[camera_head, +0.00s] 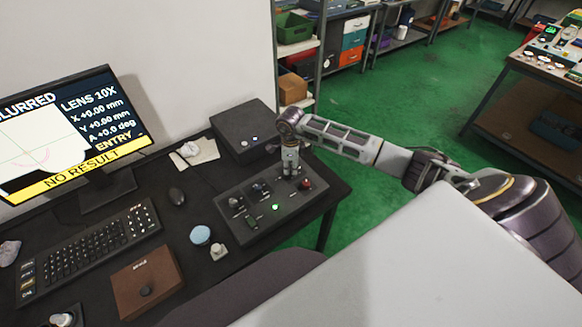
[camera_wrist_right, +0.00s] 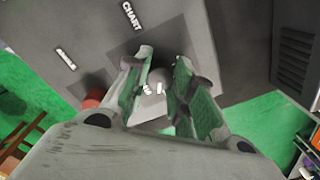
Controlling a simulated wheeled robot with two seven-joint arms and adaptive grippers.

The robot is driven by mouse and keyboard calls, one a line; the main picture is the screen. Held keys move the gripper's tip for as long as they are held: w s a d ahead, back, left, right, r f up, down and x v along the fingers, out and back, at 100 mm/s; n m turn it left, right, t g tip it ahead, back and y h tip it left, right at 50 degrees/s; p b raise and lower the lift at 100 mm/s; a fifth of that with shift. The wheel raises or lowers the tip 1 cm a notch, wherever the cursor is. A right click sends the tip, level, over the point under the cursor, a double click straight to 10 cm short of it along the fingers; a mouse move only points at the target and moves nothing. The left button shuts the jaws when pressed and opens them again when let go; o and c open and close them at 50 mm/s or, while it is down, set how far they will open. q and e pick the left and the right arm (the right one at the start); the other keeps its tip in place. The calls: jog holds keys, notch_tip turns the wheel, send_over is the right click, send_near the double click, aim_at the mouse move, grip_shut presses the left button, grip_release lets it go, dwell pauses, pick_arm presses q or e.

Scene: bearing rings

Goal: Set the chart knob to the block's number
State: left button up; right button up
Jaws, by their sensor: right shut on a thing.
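The dark control panel (camera_head: 262,222) lies on the desk with several small knobs, a lit green button and a red knob (camera_head: 306,184). My right gripper (camera_head: 291,172) points down at the panel's far right part. The knob's setting cannot be read. I cannot pick out a numbered block in either view. My left gripper is not in view.
A monitor (camera_head: 120,115) reads BLURRED, LENS 10X and NO RESULT. A black box (camera_head: 243,128) stands behind the panel.

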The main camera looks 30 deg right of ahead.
jog(key=shift+m+b, duration=0.45)
jog(key=shift+m, duration=2.45)
jog(key=shift+w+r, duration=0.1)
jog(key=o, duration=1)
jog(key=shift+o, duration=0.2)
notch_tip(320, 180, up, 12)
jog(key=shift+a, duration=0.25)
